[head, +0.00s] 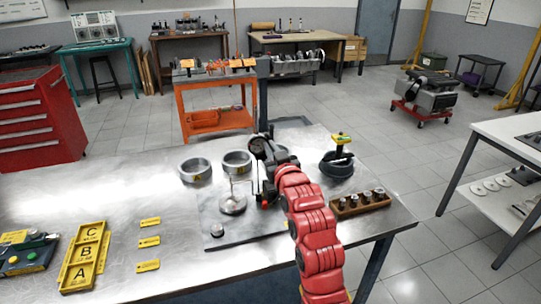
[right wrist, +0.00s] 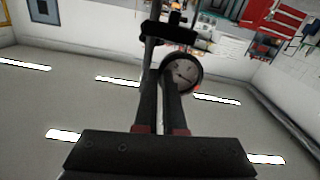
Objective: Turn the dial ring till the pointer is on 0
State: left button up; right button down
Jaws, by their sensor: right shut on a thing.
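A round dial gauge (head: 260,145) with a dark rim stands over the middle of the metal workbench (head: 130,205). It also shows in the right wrist view (right wrist: 182,74), with a pale face and a thin dark pointer; I cannot read its numbers or tell where the 0 is. My right gripper (head: 265,164) is at the dial, at the end of my red arm. In the right wrist view its two dark fingers (right wrist: 160,80) reach up to the dial and are shut on its rim ring. The fingers partly cover the dial's edge. My left gripper is out of view.
Two metal rings (head: 195,170) (head: 237,162) and a round-based stand (head: 232,204) are left of my arm. A black round part with a yellow top (head: 337,170) and a wooden block with pegs (head: 360,203) are right. The yellow C-B-A tray (head: 83,256) lies far left.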

dwell(0.5)
jog(key=c, duration=1)
grip_release()
jog(key=shift+c, duration=0.2)
jog(key=p+v, duration=1)
jog(key=v, duration=0.7)
jog(key=shift+s, duration=0.2)
